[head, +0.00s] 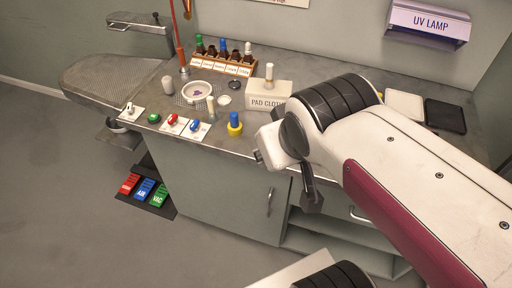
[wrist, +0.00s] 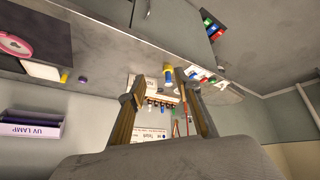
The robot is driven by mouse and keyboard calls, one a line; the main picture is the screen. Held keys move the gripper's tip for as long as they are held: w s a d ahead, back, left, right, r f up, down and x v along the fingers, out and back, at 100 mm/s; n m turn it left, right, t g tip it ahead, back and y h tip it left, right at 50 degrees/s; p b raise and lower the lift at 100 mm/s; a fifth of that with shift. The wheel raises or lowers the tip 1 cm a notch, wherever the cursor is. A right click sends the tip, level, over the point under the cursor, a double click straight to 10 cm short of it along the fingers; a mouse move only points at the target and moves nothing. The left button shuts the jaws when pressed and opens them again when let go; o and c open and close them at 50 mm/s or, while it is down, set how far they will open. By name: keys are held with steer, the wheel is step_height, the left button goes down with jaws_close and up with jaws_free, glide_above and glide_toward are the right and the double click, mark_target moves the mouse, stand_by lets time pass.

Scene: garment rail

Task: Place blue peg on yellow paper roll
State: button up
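The blue peg (head: 235,118) stands upright at the yellow paper roll (head: 235,129), near the front edge of the bench. The roll's yellow shows around the peg's base; I cannot tell how deep the peg sits. In the head view my arm hides most of the gripper; a dark finger (head: 311,190) hangs in front of the bench, right of the peg and roll.
A pad cloth box (head: 268,95) stands behind and right of the roll. Switch cards (head: 173,125), a round dish (head: 196,91) and a bottle rack (head: 223,63) lie to the left and back. A UV lamp (head: 428,22) hangs on the wall.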

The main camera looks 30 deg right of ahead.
steer(key=shift+g+y, duration=0.4)
steer(key=shift+y, duration=0.3)
steer(key=s+a, duration=0.2)
steer(key=s, duration=0.1)
steer(key=s+a, duration=0.1)
steer(key=shift+s+a+f, duration=0.3)
steer(key=shift+a, duration=0.05)
stand_by(0.3)
